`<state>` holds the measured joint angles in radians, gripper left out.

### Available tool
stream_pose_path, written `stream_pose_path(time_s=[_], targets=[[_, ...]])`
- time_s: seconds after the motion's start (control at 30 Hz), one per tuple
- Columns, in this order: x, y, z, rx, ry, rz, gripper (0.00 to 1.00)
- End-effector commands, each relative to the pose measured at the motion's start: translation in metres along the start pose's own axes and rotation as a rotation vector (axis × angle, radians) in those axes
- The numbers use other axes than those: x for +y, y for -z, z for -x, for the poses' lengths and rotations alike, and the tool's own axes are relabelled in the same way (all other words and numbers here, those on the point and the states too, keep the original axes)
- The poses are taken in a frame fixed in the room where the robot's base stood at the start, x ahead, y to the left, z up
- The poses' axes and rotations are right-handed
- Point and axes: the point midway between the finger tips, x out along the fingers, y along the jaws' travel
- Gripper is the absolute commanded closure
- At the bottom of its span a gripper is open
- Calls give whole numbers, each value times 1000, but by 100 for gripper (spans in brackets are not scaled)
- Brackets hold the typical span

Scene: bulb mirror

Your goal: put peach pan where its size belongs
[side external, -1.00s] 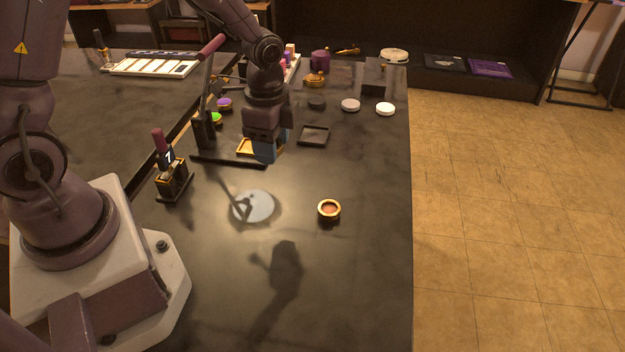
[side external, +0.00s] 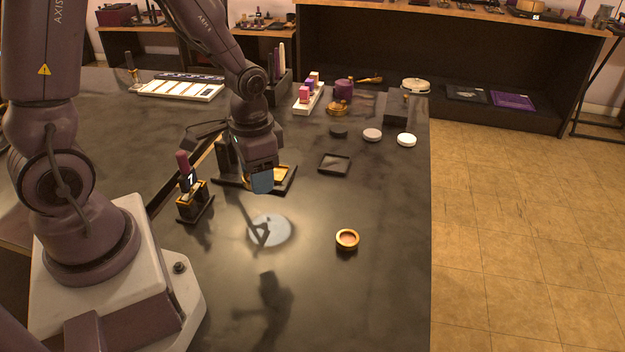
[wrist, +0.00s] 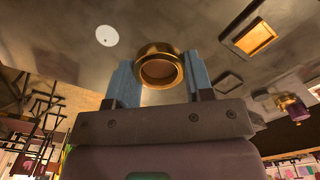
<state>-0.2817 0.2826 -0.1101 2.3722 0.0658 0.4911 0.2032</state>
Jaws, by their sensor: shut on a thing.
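My gripper (wrist: 160,85) has its blue fingers on either side of a gold-rimmed round pan with a dull peach-brown inside (wrist: 157,70), which looks held between them. In the side view my gripper (side external: 262,182) hangs above the table, in front of a gold square plate (side external: 281,173); the near finger hides the held pan there. A second gold-rimmed round piece with a reddish-peach inside (side external: 347,240) stands on the table to the right. A dark square tray (side external: 335,163) lies behind it.
A pale round disc (side external: 268,230) lies in front of my gripper. A stand with a maroon-topped stick (side external: 191,190) is at left. Dark, pinkish and white pucks (side external: 372,135) lie at the back right. The front right of the table is clear.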

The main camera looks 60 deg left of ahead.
Motion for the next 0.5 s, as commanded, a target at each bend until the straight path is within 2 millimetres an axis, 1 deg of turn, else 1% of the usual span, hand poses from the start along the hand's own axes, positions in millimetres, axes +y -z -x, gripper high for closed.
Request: stream_pose_path(time_s=[0.03,0.1,0.17,0.27,0.33,0.5], targets=[[-1,-12,-6,-3,0,-43,75],[0,-18,-11,0,0,-108,75],[0,-16,-13,1,0,-149,75],[-3,-3,-17,1,0,-178,75],[-7,10,-24,0,0,-182,75],[-19,51,-43,0,0,-179,75]])
